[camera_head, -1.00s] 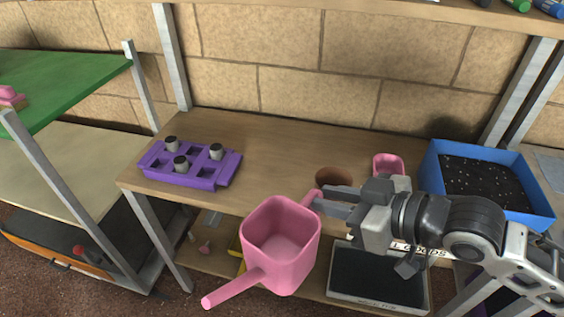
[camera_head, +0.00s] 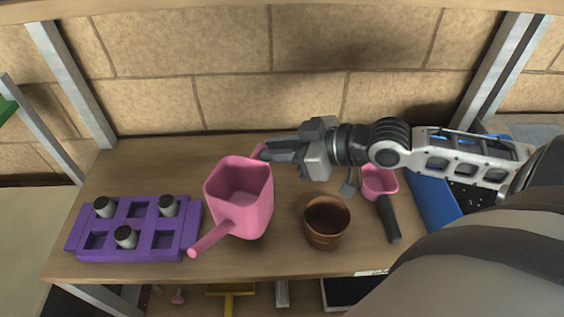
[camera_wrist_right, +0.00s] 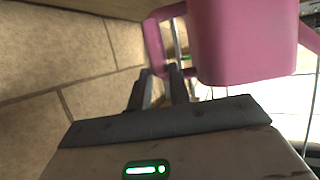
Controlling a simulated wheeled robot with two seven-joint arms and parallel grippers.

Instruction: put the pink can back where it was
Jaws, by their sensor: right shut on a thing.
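The pink can (camera_head: 240,196) is a square-bodied watering can with a long spout pointing to the lower left. My right gripper (camera_head: 262,152) comes in from the right and is shut on the can's handle at its back right side. In the right wrist view the can (camera_wrist_right: 245,40) fills the upper right, and its handle meets the fingertips (camera_wrist_right: 172,74). The can looks upright and appears over the wooden shelf (camera_head: 290,258); I cannot tell whether its base touches the wood. My left gripper is not in view.
A purple tray (camera_head: 85,253) with several dark-topped plugs stands left of the can. A brown pot (camera_head: 327,222) is close on its right. A pink scoop (camera_head: 379,181) with a dark handle and a blue bin (camera_head: 433,200) of soil are farther right.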

